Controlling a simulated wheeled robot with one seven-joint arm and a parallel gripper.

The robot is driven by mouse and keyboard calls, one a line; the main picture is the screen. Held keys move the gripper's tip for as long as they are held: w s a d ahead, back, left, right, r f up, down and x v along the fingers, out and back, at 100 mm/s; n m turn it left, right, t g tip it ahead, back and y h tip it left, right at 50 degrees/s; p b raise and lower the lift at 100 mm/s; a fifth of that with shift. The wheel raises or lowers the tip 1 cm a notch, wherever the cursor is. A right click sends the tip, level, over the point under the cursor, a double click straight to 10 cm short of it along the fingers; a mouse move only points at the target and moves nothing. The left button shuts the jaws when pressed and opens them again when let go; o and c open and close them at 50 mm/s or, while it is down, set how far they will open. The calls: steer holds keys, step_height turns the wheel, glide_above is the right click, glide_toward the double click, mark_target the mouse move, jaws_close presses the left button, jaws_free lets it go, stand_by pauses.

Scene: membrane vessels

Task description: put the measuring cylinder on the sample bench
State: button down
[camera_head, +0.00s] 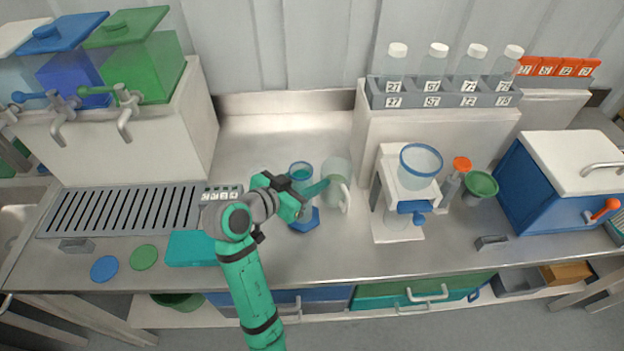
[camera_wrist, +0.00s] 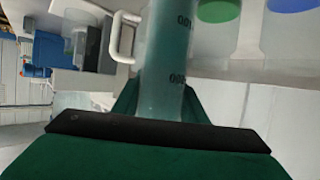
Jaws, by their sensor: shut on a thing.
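The measuring cylinder (camera_head: 301,171) is clear, with a blue rim and a blue foot (camera_head: 304,221). It stands upright over the steel worktop (camera_head: 330,262); I cannot tell whether its foot touches. My gripper (camera_head: 306,196) is shut around the cylinder's body. In the wrist view, the clear cylinder (camera_wrist: 166,65), with dark graduation marks, runs up from between the fingers of my gripper (camera_wrist: 160,108). Its lower end is hidden there by my gripper. No label tells which surface is the sample bench.
A clear jug (camera_head: 337,172) stands close right of the cylinder. Farther right are a white stand with a blue-rimmed funnel (camera_head: 421,162) and a blue box (camera_head: 530,185). A grey rack (camera_head: 440,95) holds capped bottles. Left are a teal pad (camera_head: 190,249) and a drain grille (camera_head: 115,211).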

steer(key=shift+s+f, duration=0.1)
steer(key=shift+f, duration=0.35)
steer(key=shift+s, duration=0.2)
steer(key=shift+f, duration=0.1)
steer(key=c, duration=1.1)
jaws_free()
steer(key=v, duration=1.2)
steer(key=shift+w, duration=0.1)
